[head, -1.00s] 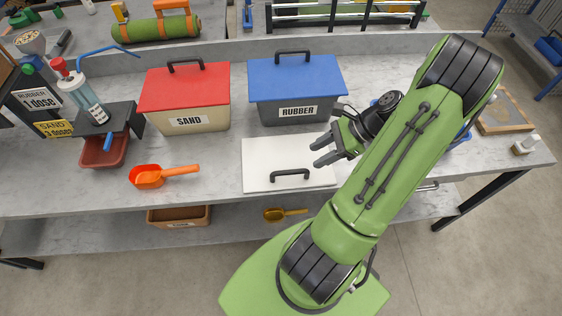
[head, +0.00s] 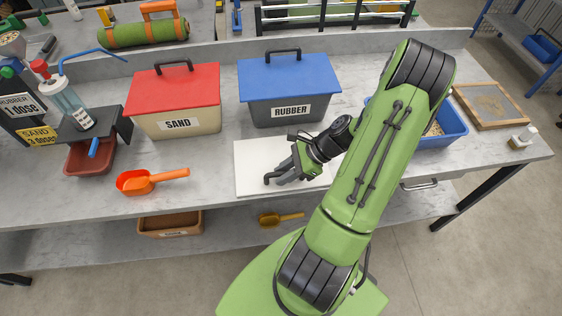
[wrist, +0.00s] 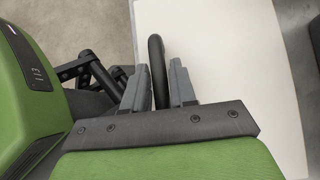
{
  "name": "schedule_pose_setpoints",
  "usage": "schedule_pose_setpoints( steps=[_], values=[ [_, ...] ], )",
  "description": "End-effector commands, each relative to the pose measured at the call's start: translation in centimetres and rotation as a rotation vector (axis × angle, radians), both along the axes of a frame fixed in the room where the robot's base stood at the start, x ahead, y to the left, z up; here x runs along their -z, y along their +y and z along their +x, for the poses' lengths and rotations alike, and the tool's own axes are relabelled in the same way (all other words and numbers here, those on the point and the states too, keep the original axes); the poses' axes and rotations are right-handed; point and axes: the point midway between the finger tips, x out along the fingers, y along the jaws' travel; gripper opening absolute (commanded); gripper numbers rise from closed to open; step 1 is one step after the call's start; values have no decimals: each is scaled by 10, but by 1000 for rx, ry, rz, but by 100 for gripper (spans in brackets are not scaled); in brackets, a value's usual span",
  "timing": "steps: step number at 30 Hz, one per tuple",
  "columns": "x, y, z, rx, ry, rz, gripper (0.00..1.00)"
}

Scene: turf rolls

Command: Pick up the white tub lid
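The white tub lid (head: 255,152) lies flat on the grey bench in front of the blue-lidded rubber tub, near the front edge. Its dark handle (head: 268,178) is mostly hidden by my gripper in the head view. My gripper (head: 276,180) is over the front part of the lid. In the wrist view the white lid (wrist: 220,70) fills the middle, and its black handle (wrist: 157,70) stands between the two grey fingers of my gripper (wrist: 160,85). The fingers are apart, with a gap to the handle on the right side.
Behind the lid stand the blue-lidded rubber tub (head: 288,100) and the red-lidded sand tub (head: 175,105). An orange scoop (head: 140,181) lies to the left. A blue tray (head: 440,130) with pale contents is right of my arm.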

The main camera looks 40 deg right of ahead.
Motion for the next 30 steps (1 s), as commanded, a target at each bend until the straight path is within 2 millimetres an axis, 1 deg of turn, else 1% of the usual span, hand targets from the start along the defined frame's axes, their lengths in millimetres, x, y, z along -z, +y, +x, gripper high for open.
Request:
schedule_pose_setpoints(
  steps=[1, 4, 5, 12, 14, 17, 21, 24, 27, 30],
  values=[
    [0, 0, 0, 0, 0, 0, 18],
    [0, 0, 0, 0, 0, 0, 2],
    [0, 0, 0, 0, 0, 0, 0],
    [0, 0, 0, -1, -1, 0, 0],
    [-3, 0, 0, 0, -1, -1, 0],
    [-20, -1, 0, -1, -2, -4, 0],
    [-58, -1, 0, 0, -2, -5, 0],
    [-82, -1, 0, 0, -2, -5, 0],
    [-96, -1, 0, 1, -1, -3, 0],
    [-101, -1, 0, 0, -1, -1, 0]
  ],
)
